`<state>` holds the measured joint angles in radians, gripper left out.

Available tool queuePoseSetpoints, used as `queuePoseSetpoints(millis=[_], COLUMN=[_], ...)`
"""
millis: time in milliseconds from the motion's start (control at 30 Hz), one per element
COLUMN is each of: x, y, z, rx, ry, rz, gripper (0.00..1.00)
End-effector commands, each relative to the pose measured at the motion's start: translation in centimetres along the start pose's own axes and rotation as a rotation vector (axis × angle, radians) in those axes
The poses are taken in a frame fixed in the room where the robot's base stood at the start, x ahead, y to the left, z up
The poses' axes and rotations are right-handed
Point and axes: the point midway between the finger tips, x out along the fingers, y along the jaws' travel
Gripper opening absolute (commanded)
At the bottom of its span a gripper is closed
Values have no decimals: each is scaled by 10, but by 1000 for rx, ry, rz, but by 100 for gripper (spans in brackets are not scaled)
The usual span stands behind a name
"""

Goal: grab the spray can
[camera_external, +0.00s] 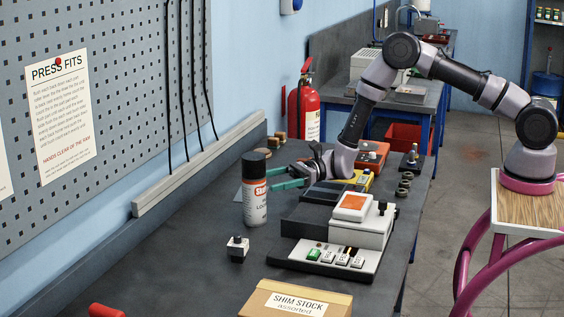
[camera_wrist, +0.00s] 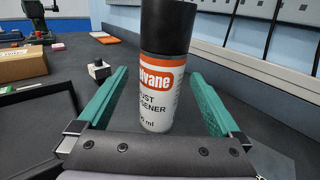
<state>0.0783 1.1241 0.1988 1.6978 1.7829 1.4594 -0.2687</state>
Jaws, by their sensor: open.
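The spray can (camera_external: 255,190) stands upright on the dark bench, with a black cap and a red, white and grey label. In the wrist view the can (camera_wrist: 160,95) stands between my two green fingers, and its top runs out of the picture. My gripper (camera_external: 272,178) reaches toward the can from the right in the external view, low over the bench. Its fingers are open, with a gap on both sides of the can in the wrist view (camera_wrist: 158,90). The external view does not show clearly how far the farther finger reaches past the can.
A white device with an orange top (camera_external: 353,206) stands right of the can. A small white block with a black knob (camera_external: 237,247) and a shim stock box (camera_external: 296,300) are nearer the front. A pegboard wall (camera_external: 110,90) rises behind.

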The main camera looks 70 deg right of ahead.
Motion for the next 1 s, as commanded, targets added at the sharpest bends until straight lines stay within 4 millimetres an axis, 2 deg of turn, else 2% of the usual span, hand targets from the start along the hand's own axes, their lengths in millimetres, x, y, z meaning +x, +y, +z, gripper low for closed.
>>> queuePoseSetpoints(millis=[100,367,600,700,933,967,1000], x=[20,42,76,83,84,84,84], y=[1,0,-2,-2,-3,-3,-3], z=[0,-1,-4,-4,-4,-4,-4], rx=[-2,-2,-2,-2,-1,-1,-1], ry=[0,0,1,1,1,1,1], rz=[3,3,4,4,3,3,3], gripper=[100,100,100,100,100,92,77])
